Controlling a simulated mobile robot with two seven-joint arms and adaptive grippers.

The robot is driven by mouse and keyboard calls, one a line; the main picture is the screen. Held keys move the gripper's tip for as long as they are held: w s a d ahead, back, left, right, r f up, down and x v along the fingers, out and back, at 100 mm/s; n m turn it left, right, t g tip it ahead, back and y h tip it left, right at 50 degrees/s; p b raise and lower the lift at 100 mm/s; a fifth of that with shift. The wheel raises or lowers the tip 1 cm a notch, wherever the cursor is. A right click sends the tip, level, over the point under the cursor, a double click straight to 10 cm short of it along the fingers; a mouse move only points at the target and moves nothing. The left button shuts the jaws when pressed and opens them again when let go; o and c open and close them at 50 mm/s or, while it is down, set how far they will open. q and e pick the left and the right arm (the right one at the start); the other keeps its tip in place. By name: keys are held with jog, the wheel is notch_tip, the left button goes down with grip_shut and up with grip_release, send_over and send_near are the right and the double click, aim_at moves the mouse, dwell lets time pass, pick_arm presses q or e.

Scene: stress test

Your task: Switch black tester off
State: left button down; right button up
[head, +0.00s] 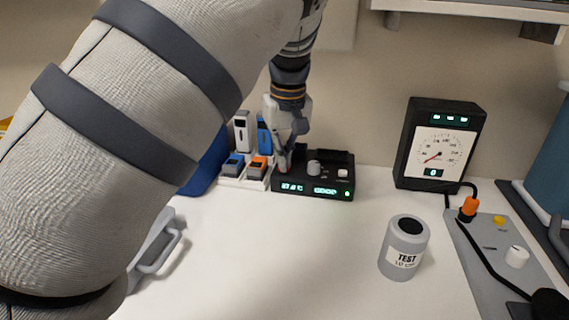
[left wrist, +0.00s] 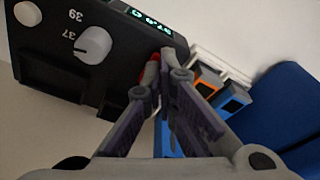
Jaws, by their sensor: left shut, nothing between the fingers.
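The black tester (head: 314,189) is a low box at the back of the table, with lit green displays on its front and a small green light at its right end. Its top carries a grey knob (head: 314,168) and a pale button (head: 342,173). In the left wrist view the tester (left wrist: 60,70) shows the knob (left wrist: 94,45) beside the marks 37 and 39. A red switch (left wrist: 151,70) sits at its end by my fingertips. My left gripper (head: 285,164) is shut and empty, pointing down at the tester's left end. The fingers (left wrist: 166,62) partly hide the switch; I cannot tell whether they touch it.
A white rack (head: 232,183) with blue, white and orange devices stands close left of the tester. A black gauge box (head: 400,170) stands to the right. A grey TEST jar (head: 405,250) and a grey panel (head: 510,258) are in front of it. The middle table is clear.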

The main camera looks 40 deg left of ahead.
pick_arm(q)
jog(key=shift+f, duration=0.15)
jog(key=shift+r+p, duration=0.35)
jog(key=shift+r, duration=3.15)
